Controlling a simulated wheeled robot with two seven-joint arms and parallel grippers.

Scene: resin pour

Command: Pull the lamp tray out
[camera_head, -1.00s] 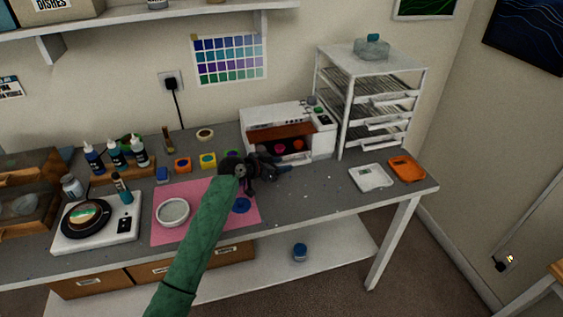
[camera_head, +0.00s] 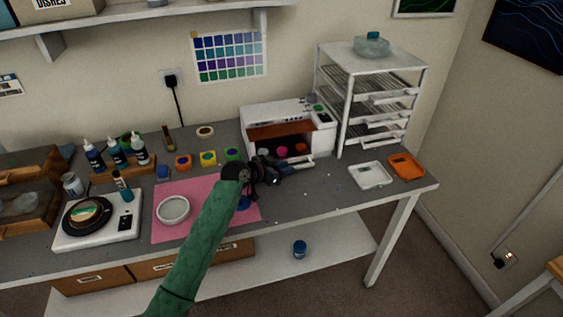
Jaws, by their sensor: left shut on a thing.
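The white curing lamp (camera_head: 278,115) stands at the back of the grey table, its front open below an orange-brown panel. Its lamp tray (camera_head: 304,162) sticks out a little at the front, with a white front edge. A pink round piece (camera_head: 283,151) and a red-orange one (camera_head: 300,148) sit on it. My left gripper (camera_head: 285,167) is shut on the tray's front edge, and hides the left part of it. My right gripper is not in view.
A white rack (camera_head: 348,110) stands right of the lamp. A white dish (camera_head: 370,175) and an orange dish (camera_head: 406,166) lie on the right. The table before the tray is clear.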

